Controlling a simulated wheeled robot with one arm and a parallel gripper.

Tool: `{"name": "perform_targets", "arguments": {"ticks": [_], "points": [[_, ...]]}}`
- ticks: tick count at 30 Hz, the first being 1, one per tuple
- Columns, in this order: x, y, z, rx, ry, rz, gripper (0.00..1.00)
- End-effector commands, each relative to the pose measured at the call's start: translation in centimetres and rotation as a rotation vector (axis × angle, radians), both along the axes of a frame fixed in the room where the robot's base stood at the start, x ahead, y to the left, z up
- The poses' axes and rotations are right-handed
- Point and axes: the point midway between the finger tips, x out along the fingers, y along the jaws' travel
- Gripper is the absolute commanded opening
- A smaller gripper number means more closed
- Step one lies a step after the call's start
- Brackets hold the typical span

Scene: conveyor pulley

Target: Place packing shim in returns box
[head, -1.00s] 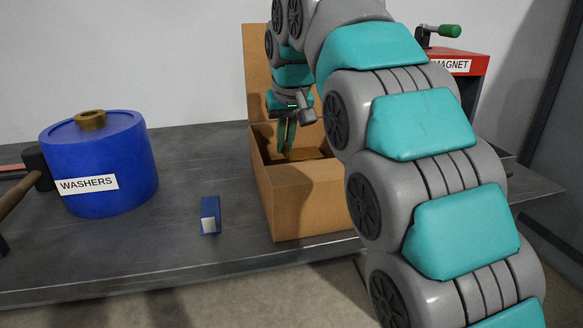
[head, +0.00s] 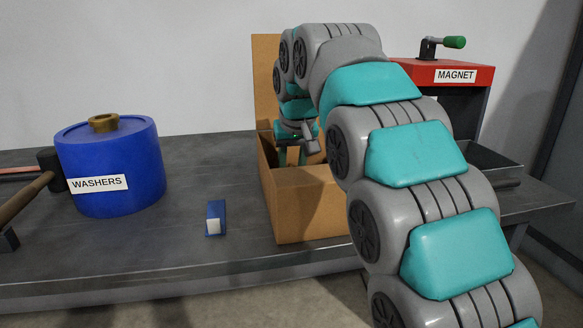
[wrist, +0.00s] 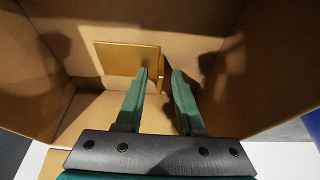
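The packing shim is a flat gold plate (wrist: 127,58) with a narrow edge piece at its right, inside the cardboard box in the wrist view. The open-topped cardboard box, taken as the returns box (head: 312,210), stands on the grey bench with its tall back flap up. My gripper (wrist: 161,73) reaches down into it. Its two green fingers are apart, with the shim's narrow edge piece between them and visible gaps beside it. Whether the shim rests on the box is hard to tell. In the head view the front wall hides the fingertips.
A blue washers tub (head: 110,168) stands at left, beside a hammer (head: 35,190). A small blue and white block (head: 215,218) lies left of the box. A red magnet unit (head: 440,72) stands behind my arm at right. The bench between tub and box is mostly clear.

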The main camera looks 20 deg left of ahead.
Motion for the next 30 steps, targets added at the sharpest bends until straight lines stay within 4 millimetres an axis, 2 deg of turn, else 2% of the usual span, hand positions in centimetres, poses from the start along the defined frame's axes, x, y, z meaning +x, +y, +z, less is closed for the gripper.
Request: {"name": "perform_targets", "arguments": {"ticks": [5, 11, 19, 27, 30], "points": [[0.0, 0.0, 0.0, 0.0, 0.0, 0.0, 0.37], [-0.2, -0.1, 0.9, -0.001, 0.001, 0.0, 0.37], [-1.3, -0.8, 4.5, 0.004, -0.005, 0.001, 0.37], [-2.3, -1.4, 7.0, 0.001, -0.002, 0.0, 0.37], [-3.0, -1.8, 9.4, 0.001, -0.002, 0.0, 0.37]]}}
